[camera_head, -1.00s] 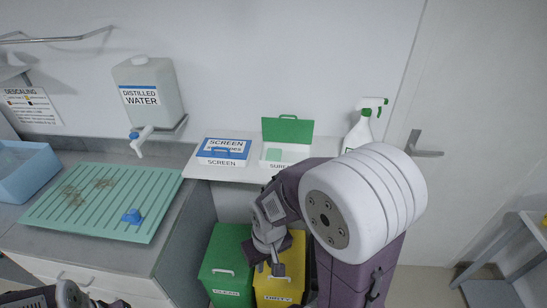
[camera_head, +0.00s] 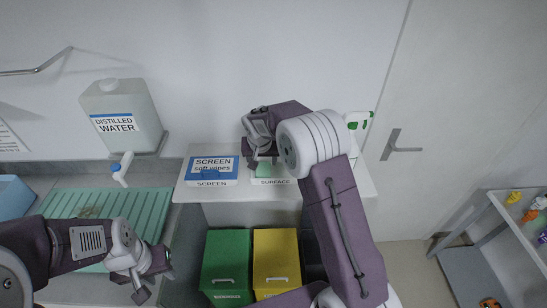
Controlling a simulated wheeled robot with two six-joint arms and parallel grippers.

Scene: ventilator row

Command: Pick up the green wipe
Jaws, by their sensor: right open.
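The green wipe (camera_head: 266,170) shows in the white box labelled SURFACE (camera_head: 270,181) on the white shelf (camera_head: 240,194). My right gripper (camera_head: 263,162) is open and points down at this box, with its fingertips close around or just above the wipe. I cannot tell whether they touch it. The gripper hides the back of the box and most of its raised green lid. My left gripper (camera_head: 154,278) is at the lower left, over the front of the counter. Its fingers look spread, with nothing between them.
The blue-and-white SCREEN wipes box (camera_head: 214,169) stands left of the SURFACE box. A spray bottle (camera_head: 358,122) is partly behind my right arm. Green (camera_head: 228,260) and yellow (camera_head: 277,260) bins stand below the shelf. A distilled water jug (camera_head: 123,115) stands left.

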